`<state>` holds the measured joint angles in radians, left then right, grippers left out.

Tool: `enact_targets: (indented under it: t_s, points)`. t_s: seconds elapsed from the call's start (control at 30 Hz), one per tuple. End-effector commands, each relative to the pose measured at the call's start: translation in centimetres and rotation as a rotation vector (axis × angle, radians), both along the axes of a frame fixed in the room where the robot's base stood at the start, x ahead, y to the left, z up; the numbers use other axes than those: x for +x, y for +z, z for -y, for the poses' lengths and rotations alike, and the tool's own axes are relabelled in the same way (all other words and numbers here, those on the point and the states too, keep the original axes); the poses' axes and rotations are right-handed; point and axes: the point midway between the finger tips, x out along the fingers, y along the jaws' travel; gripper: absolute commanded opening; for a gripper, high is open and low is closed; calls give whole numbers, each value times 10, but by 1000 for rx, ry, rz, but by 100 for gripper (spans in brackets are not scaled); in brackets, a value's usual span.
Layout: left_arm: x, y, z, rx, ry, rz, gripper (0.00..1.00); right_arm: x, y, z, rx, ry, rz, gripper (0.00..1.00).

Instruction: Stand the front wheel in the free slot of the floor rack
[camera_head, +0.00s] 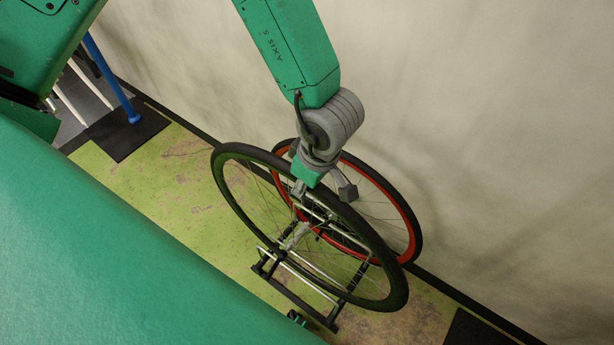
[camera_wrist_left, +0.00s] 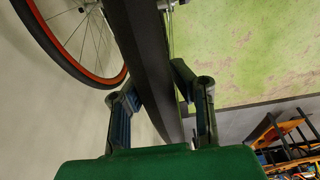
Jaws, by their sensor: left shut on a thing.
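The front wheel, with a plain black tyre (camera_head: 384,252), leans over the floor rack in the head view. My left gripper (camera_head: 322,183) is shut on the top of its tyre. In the left wrist view the tyre (camera_wrist_left: 140,50) runs between the two fingers of my left gripper (camera_wrist_left: 160,98). The floor rack (camera_head: 294,298), with black bars and silver tubes, shows below and through the wheel. The wheel's lower part overlaps the rack, and I cannot tell whether it sits in a slot. My right gripper is not in view.
A second wheel with a red rim (camera_head: 402,208) stands close behind, by the wall (camera_head: 480,120); it also shows in the left wrist view (camera_wrist_left: 52,45). A blue post (camera_head: 112,80) on a black mat (camera_head: 125,135) stands at the upper left. The green floor (camera_head: 190,205) left of the rack is clear.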

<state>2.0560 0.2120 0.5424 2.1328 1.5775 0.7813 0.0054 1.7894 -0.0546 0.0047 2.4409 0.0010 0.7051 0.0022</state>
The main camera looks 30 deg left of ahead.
Motion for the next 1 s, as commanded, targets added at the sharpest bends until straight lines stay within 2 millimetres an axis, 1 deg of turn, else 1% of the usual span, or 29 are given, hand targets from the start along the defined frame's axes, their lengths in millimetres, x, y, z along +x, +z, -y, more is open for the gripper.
enact_targets:
  t_s: [1.0]
  points:
    - [3, -59, -2, 1, 0, 2, 0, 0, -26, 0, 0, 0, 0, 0]
